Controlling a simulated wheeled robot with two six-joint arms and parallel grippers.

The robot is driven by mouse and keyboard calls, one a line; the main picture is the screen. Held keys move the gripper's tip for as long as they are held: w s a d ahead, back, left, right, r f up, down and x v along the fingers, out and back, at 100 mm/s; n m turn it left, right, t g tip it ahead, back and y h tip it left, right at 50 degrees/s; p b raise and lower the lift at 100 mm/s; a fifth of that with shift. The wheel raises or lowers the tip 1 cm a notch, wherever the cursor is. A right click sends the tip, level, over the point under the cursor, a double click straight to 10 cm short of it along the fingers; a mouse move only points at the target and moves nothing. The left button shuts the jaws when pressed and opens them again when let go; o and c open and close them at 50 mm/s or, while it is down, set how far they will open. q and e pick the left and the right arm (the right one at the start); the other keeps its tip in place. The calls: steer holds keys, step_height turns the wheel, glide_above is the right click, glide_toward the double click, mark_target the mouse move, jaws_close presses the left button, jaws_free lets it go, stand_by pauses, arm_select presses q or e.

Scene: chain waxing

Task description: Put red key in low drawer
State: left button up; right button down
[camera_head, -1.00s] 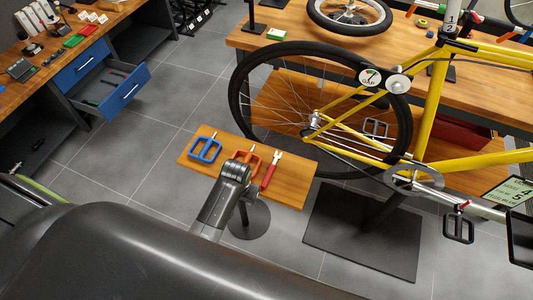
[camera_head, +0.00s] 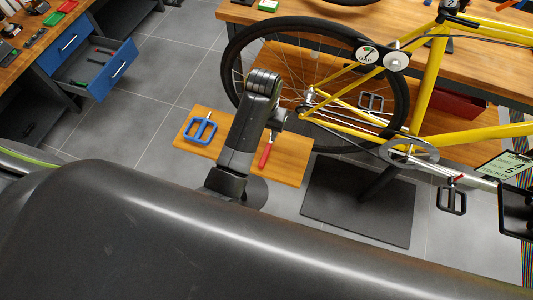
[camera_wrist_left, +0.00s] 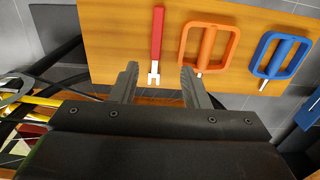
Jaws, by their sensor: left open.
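The red key (camera_head: 266,155), a wrench with a red handle and silver open end, lies on a small wooden board (camera_head: 295,172). In the left wrist view, the red key (camera_wrist_left: 157,38) has its silver end toward my left gripper (camera_wrist_left: 160,82). That gripper is open and empty, with its fingers on either side of the silver end in the picture; I cannot tell its height above the board. In the head view my left arm covers part of the key. The low drawer (camera_head: 122,68), blue-fronted, is pulled open at the upper left. My right gripper is out of view.
A blue pedal (camera_head: 201,131) and an orange pedal (camera_wrist_left: 206,43) lie on the board beside the key. A shut blue drawer (camera_head: 68,43) is above the open one. A yellow bicycle (camera_head: 430,85) stands close right of the board. Grey floor (camera_head: 165,70) lies between board and drawers.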

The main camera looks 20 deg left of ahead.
arm_select(q)
glide_above(266, 152)
steer(key=f, duration=0.5)
steer(key=shift+a+f, duration=0.2)
steer(key=shift+a, duration=0.05)
steer(key=shift+d+f, duration=0.15)
steer(key=shift+f, duration=1.3)
steer(key=shift+d+f, duration=0.1)
steer(key=shift+f, duration=1.3)
jaws_close()
